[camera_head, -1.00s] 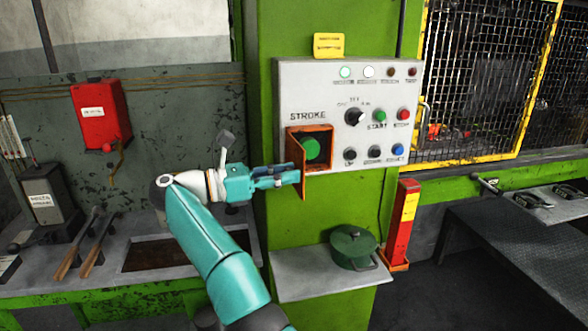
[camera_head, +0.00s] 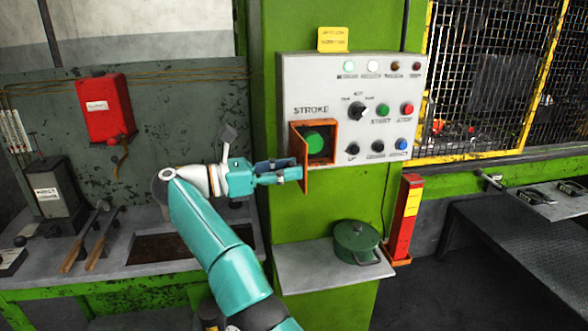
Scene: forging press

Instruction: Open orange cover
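The orange cover (camera_head: 305,172) belongs to the orange box around the green STROKE button (camera_head: 315,142) on the grey control panel (camera_head: 340,95). It stands swung out on the box's left side, nearly edge-on to me, and the green button shows uncovered.
A green pot (camera_head: 355,240) stands on a grey shelf (camera_head: 310,277) below the panel. A red post (camera_head: 405,220) is right of it. A yellow-framed mesh guard (camera_head: 490,80) is at the right. A bench with tools (camera_head: 85,240) is at the left.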

